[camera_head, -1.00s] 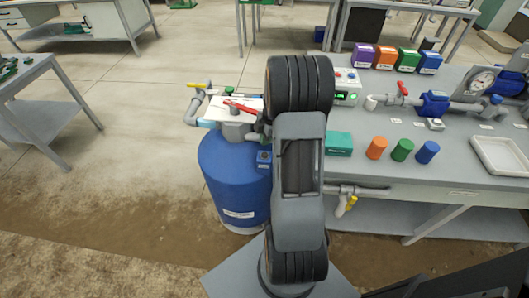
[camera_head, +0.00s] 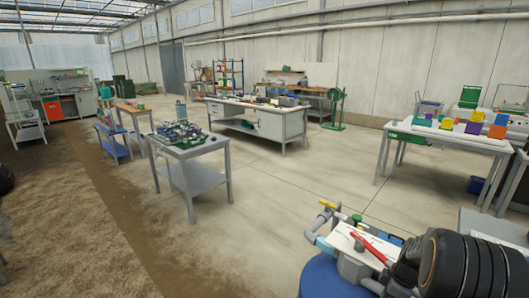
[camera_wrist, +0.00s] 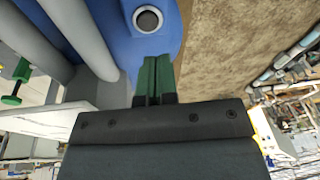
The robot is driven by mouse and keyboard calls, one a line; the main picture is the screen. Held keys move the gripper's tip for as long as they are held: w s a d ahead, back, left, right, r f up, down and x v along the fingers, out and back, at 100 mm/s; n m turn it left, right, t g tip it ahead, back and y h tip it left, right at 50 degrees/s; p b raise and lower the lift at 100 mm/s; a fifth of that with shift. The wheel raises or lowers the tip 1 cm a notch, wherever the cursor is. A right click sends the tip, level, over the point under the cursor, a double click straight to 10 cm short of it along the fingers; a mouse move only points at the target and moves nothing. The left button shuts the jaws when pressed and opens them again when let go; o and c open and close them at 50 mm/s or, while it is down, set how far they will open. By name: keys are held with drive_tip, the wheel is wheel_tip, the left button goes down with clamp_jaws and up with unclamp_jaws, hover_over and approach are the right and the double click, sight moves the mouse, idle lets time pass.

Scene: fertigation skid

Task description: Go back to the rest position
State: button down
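My gripper (camera_wrist: 152,78) shows in the wrist view with its two green fingers side by side and no visible gap. Nothing shows between them. Beyond the fingers is a blue surface (camera_wrist: 110,22) with a round dark-centred fitting (camera_wrist: 148,19) and grey pipes. In the head view a black ribbed part of my arm is at the lower right; the gripper itself is not visible there. The blue tank (camera_head: 318,277) is beside my arm, partly cut off, with a red-handled valve (camera_head: 368,250) and a yellow-handled valve (camera_head: 328,205) on its pipework.
A grey trolley table (camera_head: 200,150) with green parts stands left of centre. A long workbench (camera_head: 265,112) is behind it. A white table (camera_head: 440,138) with coloured boxes is at the right. Open concrete floor (camera_head: 290,185) lies between them.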

drive_tip(key=s+a+r+m+t+h+p, duration=0.1)
drive_tip(key=s+a+r+m+p, duration=0.3)
drive_tip(key=a+r, duration=0.6)
drive_tip(key=s+a+r+m+t+h+p, duration=0.1)
drive_tip(key=s+a+r+m+t+p, duration=0.1)
drive_tip(key=s+a+r+m, duration=0.5)
drive_tip(key=a+r+p, duration=0.1)
drive_tip(key=a+r, duration=0.2)
drive_tip(key=r, duration=0.2)
drive_tip(key=shift+s+a+r+p, duration=0.3)
drive_tip(key=shift+s+a+p, duration=0.05)
drive_tip(key=shift+p, duration=0.05)
